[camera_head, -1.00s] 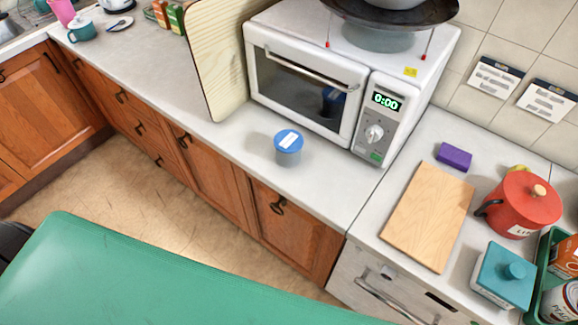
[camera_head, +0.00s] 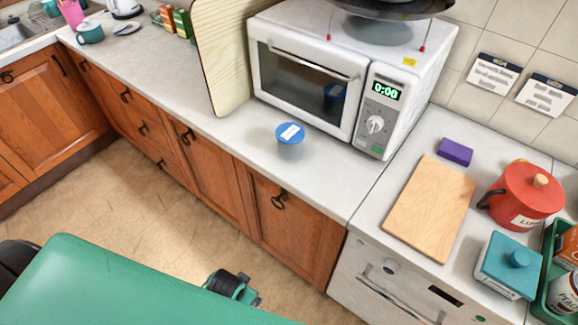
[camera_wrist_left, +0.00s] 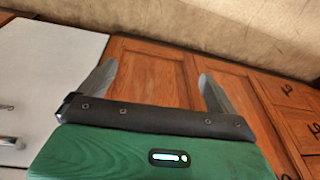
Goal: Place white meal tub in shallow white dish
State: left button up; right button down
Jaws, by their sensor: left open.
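A small tub (camera_head: 291,150) with a blue lid and a white label stands upright on the counter in front of the microwave. Its body looks pale grey; it is the only tub of this kind I see. In the head view only a dark and green piece of my arm shows at the bottom, below the counter. My right gripper is out of view.
The microwave (camera_head: 310,75) is shut, with a wooden panel (camera_head: 222,60) at its left. A wooden board (camera_head: 430,210), purple sponge (camera_head: 455,151), red pot (camera_head: 525,195) and teal-lidded container (camera_head: 508,265) stand at right. The counter around the tub is clear.

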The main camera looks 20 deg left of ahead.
pick_arm(q)
jog(key=w+r+m+t+y+b, duration=0.15)
jog(key=w+r+m, duration=0.3)
jog(key=r, duration=0.75)
jog(key=m+t+y, duration=0.6)
jog(key=m+t, duration=0.6)
jog(key=m, duration=1.1)
send_near(293, 143)
jog(key=shift+w+a+m, duration=0.2)
jog(key=shift+w+m, duration=0.15)
jog(key=shift+w, duration=0.1)
jog(key=p+x, duration=0.1)
jog(key=x, duration=0.7)
jog(key=shift+w+a+p, duration=0.2)
jog(key=shift+w+p, duration=0.15)
jog(key=shift+p, duration=0.05)
jog(key=p+x, duration=0.1)
jog(key=x, duration=0.2)
jog(key=shift+w+a+f, duration=0.1)
jog(key=shift+w+a, duration=0.1)
jog(key=shift+w, duration=0.1)
jog(key=shift+w+a+f, duration=0.15)
jog(key=shift+w+a, duration=0.05)
jog(key=shift+w, duration=0.2)
